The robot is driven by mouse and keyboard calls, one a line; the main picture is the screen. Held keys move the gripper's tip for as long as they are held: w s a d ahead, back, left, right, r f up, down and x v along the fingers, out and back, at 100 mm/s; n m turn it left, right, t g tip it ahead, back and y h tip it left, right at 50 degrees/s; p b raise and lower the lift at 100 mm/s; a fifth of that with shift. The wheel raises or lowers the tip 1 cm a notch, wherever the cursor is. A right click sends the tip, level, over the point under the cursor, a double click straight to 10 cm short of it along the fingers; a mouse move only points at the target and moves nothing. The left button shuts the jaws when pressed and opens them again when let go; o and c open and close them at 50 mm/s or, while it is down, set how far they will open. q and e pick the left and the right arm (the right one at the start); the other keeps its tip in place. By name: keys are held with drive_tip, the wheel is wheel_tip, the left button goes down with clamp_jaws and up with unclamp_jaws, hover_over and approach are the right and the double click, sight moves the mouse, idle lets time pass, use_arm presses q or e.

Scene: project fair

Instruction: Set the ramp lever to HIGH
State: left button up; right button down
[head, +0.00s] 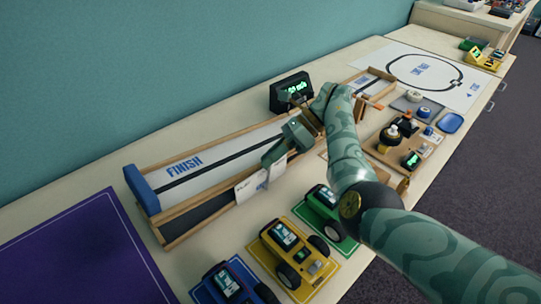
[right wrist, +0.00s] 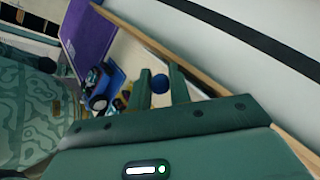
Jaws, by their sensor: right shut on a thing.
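The long wooden-sided track (head: 205,143) runs diagonally along the table, with FINISH printed near its blue end block (head: 141,190). My right gripper (head: 272,155) is over the track's near side, by a small white card (head: 250,186) whose print is too small to read. In the right wrist view its two fingers (right wrist: 160,88) are shut around a round blue knob (right wrist: 160,83). In the head view the gripper hides this knob. The lever's shaft and its setting cannot be made out. My left gripper is not in view.
Blue (head: 233,284), yellow (head: 293,254) and green (head: 326,213) cars stand in front of the track. A black display (head: 291,91) stands behind it. A purple mat (head: 85,255) lies at left. A wooden board with parts (head: 405,140) and a blue tray (head: 450,122) are at right.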

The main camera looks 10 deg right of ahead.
drive_tip(key=shift+d, duration=0.15)
drive_tip(key=c, duration=1.3)
unclamp_jaws()
drive_tip(key=shift+f, duration=0.1)
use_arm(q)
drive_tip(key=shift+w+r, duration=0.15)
use_arm(e)
drive_tip(key=v, duration=1.6)
drive_tip(key=shift+d, duration=0.15)
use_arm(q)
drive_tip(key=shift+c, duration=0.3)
use_arm(e)
drive_tip(key=shift+w, duration=0.1)
